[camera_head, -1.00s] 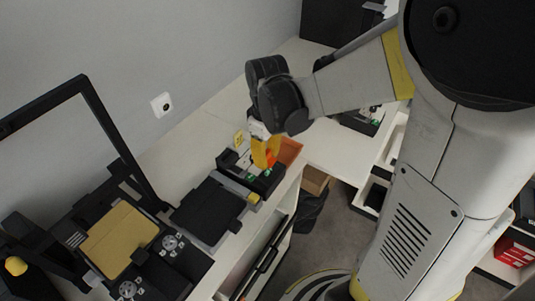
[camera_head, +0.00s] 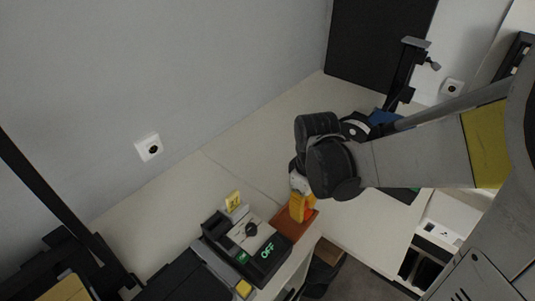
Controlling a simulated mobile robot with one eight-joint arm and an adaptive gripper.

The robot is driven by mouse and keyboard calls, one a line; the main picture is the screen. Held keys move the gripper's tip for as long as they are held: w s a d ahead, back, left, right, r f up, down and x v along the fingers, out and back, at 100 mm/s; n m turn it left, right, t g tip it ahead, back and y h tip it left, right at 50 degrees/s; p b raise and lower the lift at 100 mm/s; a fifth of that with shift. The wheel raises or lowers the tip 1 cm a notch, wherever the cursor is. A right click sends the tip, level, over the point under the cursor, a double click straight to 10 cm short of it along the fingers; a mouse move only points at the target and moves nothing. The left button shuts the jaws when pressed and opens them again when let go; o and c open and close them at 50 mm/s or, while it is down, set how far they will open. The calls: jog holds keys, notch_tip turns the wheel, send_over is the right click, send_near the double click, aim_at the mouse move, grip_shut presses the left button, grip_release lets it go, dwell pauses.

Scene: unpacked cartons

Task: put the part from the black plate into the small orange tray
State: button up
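The small orange tray (camera_head: 284,222) sits on the white bench beside a black box with a green OFF display. My gripper (camera_head: 300,212), with yellow-orange fingers, points down at the tray, over its far right part. From this angle I cannot tell whether the fingertips are inside the tray or above it. The fingers hide what is between them, so I cannot see a part or tell whether they are open or shut. A flat black plate-like surface (camera_head: 182,281) shows at the bottom left, partly cut off; I see no part on it.
A wall socket (camera_head: 149,147) is at the left.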

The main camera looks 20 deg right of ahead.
aim_at(292, 221)
jog(key=shift+w+a+f+b, duration=0.35)
jog(key=shift+w+a+f, duration=0.55)
jog(key=shift+a, duration=0.15)
jog(key=shift+f+b, duration=0.95)
jog(key=shift+f, duration=0.95)
jog(key=shift+f, duration=0.2)
jog(key=o, duration=0.8)
jog(key=shift+o, duration=0.2)
jog(key=shift+r, duration=0.15)
